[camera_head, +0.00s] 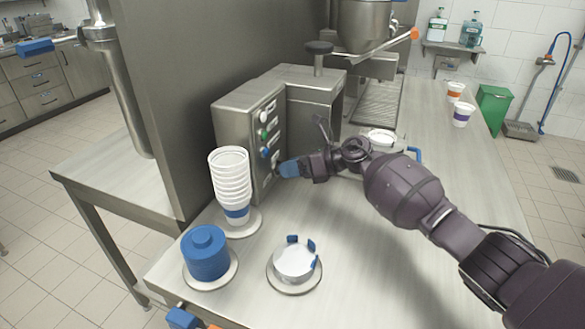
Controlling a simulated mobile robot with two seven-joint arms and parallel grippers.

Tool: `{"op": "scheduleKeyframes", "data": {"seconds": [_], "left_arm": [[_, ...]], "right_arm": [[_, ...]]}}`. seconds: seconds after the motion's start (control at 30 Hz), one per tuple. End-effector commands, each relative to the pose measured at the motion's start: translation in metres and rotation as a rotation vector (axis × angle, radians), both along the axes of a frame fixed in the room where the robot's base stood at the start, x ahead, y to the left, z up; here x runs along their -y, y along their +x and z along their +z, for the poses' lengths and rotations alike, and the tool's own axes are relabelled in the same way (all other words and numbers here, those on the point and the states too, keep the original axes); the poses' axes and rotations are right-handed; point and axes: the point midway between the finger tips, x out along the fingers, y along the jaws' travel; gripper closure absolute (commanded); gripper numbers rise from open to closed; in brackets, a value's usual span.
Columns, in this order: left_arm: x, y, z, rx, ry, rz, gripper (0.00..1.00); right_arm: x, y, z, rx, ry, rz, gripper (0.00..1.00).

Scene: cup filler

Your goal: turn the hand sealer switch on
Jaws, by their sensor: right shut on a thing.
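The sealer is a grey metal box (312,88) on the steel table, with a control panel (240,125) facing right. The panel carries a white knob (264,116), a green knob (263,134) and a blue knob (265,153) in a column. My right gripper (284,170) reaches in from the right with blue fingertips at the lower part of the panel. It is shut on a small part there, seemingly a switch, which the fingers hide. I cannot tell how that switch is set. My left gripper is not in view.
Two cups (461,115) stand at the far right. The table (400,235) is clear under my right arm.

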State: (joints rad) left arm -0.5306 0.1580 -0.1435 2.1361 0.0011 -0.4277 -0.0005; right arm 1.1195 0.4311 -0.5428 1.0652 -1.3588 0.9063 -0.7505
Motion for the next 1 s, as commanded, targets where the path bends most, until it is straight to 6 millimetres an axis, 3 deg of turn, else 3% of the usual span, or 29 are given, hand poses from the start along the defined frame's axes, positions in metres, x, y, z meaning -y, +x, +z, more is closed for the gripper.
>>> {"op": "scheduleKeyframes", "data": {"seconds": [0.23,0.27,0.4,0.77,1.0], "left_arm": [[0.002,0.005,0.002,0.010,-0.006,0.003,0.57],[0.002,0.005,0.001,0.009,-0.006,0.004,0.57],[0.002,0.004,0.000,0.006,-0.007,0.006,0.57],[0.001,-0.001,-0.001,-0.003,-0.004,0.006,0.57],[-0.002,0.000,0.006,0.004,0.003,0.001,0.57]], "right_arm": [[0.000,0.000,-0.001,-0.001,-0.002,0.000,0.73],[0.000,0.000,-0.001,-0.001,-0.002,0.000,0.44],[0.000,0.000,-0.001,0.000,-0.002,0.000,0.23],[0.005,-0.001,0.002,0.002,-0.003,-0.002,0.23],[0.037,-0.008,0.017,0.005,-0.003,-0.002,0.23]]}}
